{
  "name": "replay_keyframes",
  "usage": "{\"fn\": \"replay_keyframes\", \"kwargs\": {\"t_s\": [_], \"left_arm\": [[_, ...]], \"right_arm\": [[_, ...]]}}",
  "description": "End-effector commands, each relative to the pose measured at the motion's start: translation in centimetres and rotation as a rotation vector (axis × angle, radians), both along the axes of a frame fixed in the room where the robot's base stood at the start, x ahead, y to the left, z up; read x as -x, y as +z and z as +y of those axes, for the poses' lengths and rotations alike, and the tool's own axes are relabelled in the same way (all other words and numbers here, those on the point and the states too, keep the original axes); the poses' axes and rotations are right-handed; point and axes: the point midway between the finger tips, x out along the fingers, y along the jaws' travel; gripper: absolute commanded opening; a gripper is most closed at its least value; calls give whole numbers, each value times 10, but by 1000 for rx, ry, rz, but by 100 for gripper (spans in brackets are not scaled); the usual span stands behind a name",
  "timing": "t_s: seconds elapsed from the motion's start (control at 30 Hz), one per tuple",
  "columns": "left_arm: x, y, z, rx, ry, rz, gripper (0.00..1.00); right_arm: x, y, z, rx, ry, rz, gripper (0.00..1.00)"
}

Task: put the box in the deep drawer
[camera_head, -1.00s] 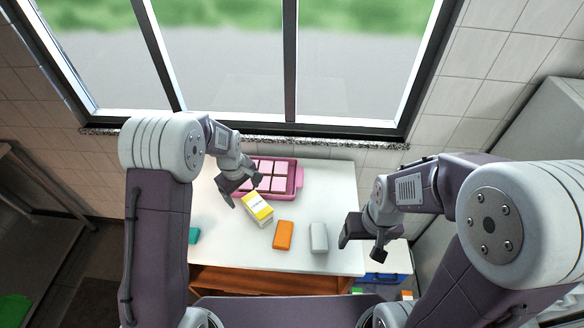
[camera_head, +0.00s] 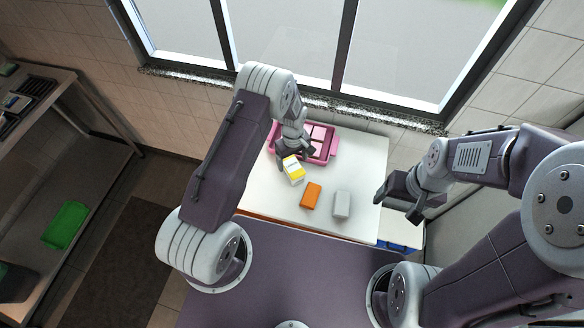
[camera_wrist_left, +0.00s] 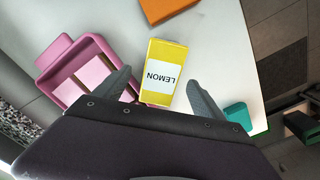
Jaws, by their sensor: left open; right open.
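A yellow and white box (camera_head: 293,171) sits on the white table, partly hidden by my left gripper (camera_head: 294,158). My right gripper (camera_head: 398,206) is open and empty off the right side of the table. A brown wooden front (camera_head: 300,226) shows along the table's near edge. I cannot make out an open deep drawer.
A pink tray (camera_head: 331,150) with pink pieces stands behind the box. An orange block (camera_head: 311,195) and a grey block (camera_head: 342,204) lie to its right. A teal block (camera_wrist_left: 237,115) shows in the wrist view. A shelf with a green tray (camera_head: 65,225) stands at left.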

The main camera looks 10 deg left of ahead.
Motion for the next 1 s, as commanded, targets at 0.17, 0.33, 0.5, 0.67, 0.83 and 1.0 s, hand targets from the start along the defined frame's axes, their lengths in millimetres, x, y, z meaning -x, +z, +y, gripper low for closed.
{"fn": "replay_keyframes", "kwargs": {"t_s": [0.17, 0.33, 0.5, 0.67, 0.83, 1.0], "left_arm": [[1, -26, 4, 0, 0, 4, 80], [0, -40, 3, 0, 0, 0, 80], [0, -41, 3, 0, 0, 0, 80], [0, -41, 3, 0, 0, 0, 36], [-1, -40, 3, 1, 0, -1, 0], [-1, -40, 3, 1, 0, -1, 0]], "right_arm": [[0, 20, 0, 0, 0, -1, 76], [0, 21, 0, 0, 0, -1, 76], [0, 21, 0, 0, 0, 0, 76], [0, 21, 0, 0, 0, 0, 76], [0, 21, 0, 0, 0, -1, 76], [0, 20, 0, 0, 0, -1, 76]]}}
